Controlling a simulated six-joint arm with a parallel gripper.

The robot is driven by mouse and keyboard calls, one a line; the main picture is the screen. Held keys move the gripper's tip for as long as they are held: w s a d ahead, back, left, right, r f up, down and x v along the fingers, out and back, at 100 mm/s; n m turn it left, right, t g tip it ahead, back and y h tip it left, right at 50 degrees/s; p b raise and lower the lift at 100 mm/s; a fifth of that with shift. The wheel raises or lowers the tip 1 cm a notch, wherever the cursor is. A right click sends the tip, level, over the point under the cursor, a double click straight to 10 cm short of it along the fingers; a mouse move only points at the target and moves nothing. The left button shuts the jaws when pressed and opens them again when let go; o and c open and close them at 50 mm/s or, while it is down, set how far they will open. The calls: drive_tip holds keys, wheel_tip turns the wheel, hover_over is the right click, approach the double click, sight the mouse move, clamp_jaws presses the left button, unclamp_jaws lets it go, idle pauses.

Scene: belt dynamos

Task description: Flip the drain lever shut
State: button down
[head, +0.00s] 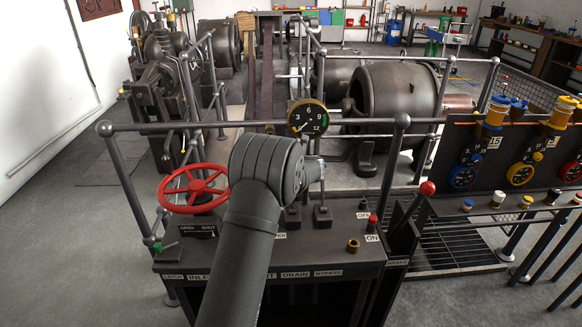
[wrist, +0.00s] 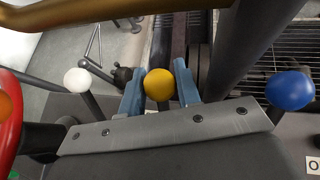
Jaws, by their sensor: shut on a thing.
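In the wrist view my gripper (wrist: 160,92) has its two blue-grey fingers on either side of a lever with a yellow ball knob (wrist: 158,84), and it is shut on it. A lever with a white ball (wrist: 77,81) stands to the left and one with a blue ball (wrist: 289,90) to the right, both apart from the fingers. In the head view a DRAIN label (head: 296,275) is on the console front, between a partly hidden label and BYPASS. My arm covers the gripper and the knobs there, so I cannot tell for certain which knob goes with that label.
A red handwheel (head: 193,188) stands at the console's left. A pressure gauge (head: 308,117) rises behind my wrist. A grey railing (head: 350,126) runs behind the console (head: 325,244).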

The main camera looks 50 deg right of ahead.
drive_tip(key=shift+s+d, duration=0.1)
drive_tip(key=shift+s, duration=0.05)
drive_tip(key=c, duration=1.1)
unclamp_jaws()
drive_tip(key=shift+s+a+r, duration=0.15)
drive_tip(key=shift+a+r, duration=0.1)
drive_tip(key=s+a+n+t+h, duration=0.1)
drive_tip(key=s+a+t+h, duration=0.2)
drive_tip(key=s+a, duration=1.6)
drive_tip(key=s+t, duration=0.1)
drive_tip(key=s, duration=0.3)
drive_tip(key=shift+s+f+t+h, duration=0.2)
drive_tip(key=shift+f+t+h, duration=0.1)
drive_tip(key=shift+t, duration=0.1)
